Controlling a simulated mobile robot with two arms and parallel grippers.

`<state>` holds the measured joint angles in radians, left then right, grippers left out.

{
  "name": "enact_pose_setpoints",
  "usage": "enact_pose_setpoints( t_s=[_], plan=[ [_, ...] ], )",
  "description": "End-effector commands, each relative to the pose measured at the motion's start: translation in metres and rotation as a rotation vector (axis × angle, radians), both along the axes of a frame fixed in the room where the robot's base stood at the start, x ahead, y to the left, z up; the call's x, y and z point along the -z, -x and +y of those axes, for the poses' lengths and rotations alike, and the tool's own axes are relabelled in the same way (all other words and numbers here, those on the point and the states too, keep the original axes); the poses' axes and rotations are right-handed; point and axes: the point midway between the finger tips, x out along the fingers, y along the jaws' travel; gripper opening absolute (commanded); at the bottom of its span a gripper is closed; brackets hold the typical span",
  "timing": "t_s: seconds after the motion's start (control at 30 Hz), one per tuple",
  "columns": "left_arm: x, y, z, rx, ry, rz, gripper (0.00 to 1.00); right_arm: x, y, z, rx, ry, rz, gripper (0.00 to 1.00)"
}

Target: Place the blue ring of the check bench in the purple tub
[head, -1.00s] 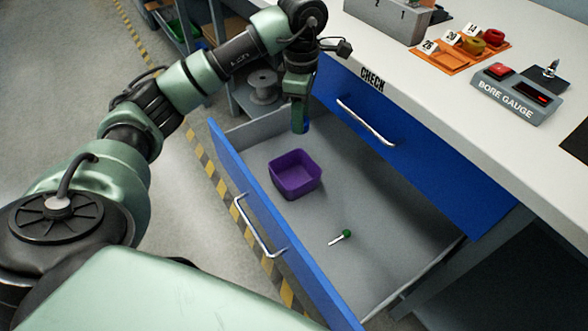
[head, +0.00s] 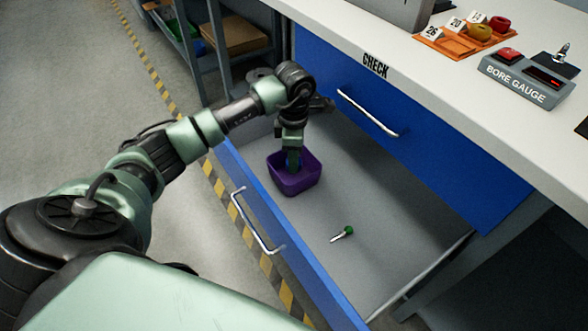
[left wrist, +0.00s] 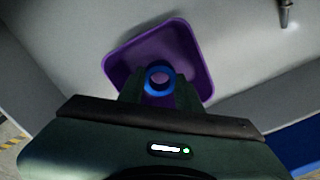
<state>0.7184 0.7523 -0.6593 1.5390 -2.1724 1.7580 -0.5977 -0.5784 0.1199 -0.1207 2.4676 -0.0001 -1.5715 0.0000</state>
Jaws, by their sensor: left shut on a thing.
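The purple tub (head: 296,184) stands in the open drawer, towards its far left end. My left gripper (head: 292,166) points down into the tub's opening. It is shut on the blue ring (left wrist: 160,79), which shows between the fingertips in the left wrist view, with the purple tub (left wrist: 196,62) around and behind it. In the head view only a little blue shows at the fingertips. I cannot tell whether the ring touches the tub's floor. My right gripper is not in view.
On the bench are an orange tray (head: 440,43) with red and yellow rings and a bore gauge (head: 522,82). The drawer floor right of the tub is mostly free.

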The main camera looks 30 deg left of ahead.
Motion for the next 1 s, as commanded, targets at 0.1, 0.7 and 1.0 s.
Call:
enact_pose_setpoints(
  t_s=[0.1, 0.7, 1.0],
  plan=[
    [0.01, 0.001, -0.001, 0.001, 0.002, 0.003, 0.0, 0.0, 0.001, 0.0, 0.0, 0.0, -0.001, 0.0],
    [0.047, 0.0, 0.0, 0.001, -0.001, 0.001, 0.0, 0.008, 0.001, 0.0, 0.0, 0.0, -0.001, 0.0],
    [0.046, 0.0, 0.0, 0.001, -0.001, 0.001, 0.56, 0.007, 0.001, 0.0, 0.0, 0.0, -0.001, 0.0]
  ],
)
